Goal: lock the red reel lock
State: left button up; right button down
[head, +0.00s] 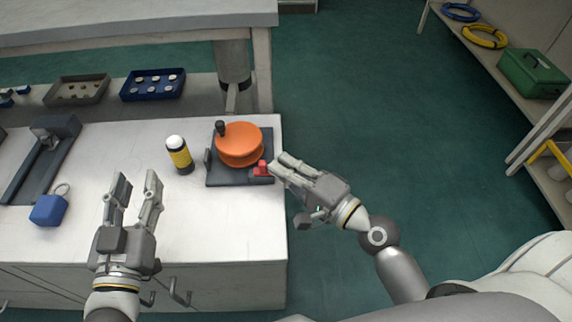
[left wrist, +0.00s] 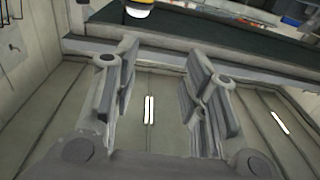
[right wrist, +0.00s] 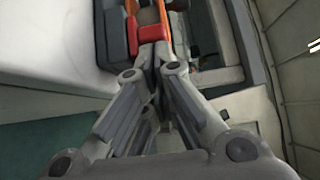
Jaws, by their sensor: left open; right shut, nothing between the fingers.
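The red reel lock (head: 262,168) is a small red block at the front right of the dark reel base (head: 225,177), beside the orange reel (head: 240,146). My right gripper (head: 279,164) is shut and empty, its fingertips at the right side of the red lock. In the right wrist view the red lock (right wrist: 118,36) lies just ahead of the closed fingertips (right wrist: 152,52); I cannot tell whether they touch. The orange reel (right wrist: 165,18) shows behind them as a thin edge. My left gripper (head: 137,180) is open and empty above the white bench top, left of the reel.
A blue padlock-shaped block (head: 49,207) and a dark lever fixture (head: 42,150) are at the left. Trays (head: 152,96) lie on a shelf behind. The floor right of the bench is clear.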

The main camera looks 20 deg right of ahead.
pick_arm(q)
jog(key=f+g, duration=0.2)
jog(key=f, duration=0.1)
jog(key=s+a+f+g+y+p, duration=0.1)
jog(key=f, duration=0.1)
jog(key=shift+f, duration=0.2)
pick_arm(e)
jog(key=shift+w+a+r, duration=0.1)
jog(key=shift+w+a, duration=0.1)
jog(key=shift+a, duration=0.35)
jog(key=shift+w+a, duration=0.15)
jog(key=shift+a, duration=0.35)
pick_arm(q)
jog(key=shift+s+a+f+g, duration=0.15)
jog(key=shift+s+f+g, duration=0.1)
jog(key=shift+f+g, duration=0.3)
pick_arm(e)
jog(key=shift+a, duration=0.2)
jog(key=shift+s, duration=0.1)
jog(key=shift+s+d, duration=0.15)
jog(key=shift+s, duration=0.1)
jog(key=v, duration=1.1)
jog(key=shift+d, duration=0.15)
jog(key=shift+s, duration=0.1)
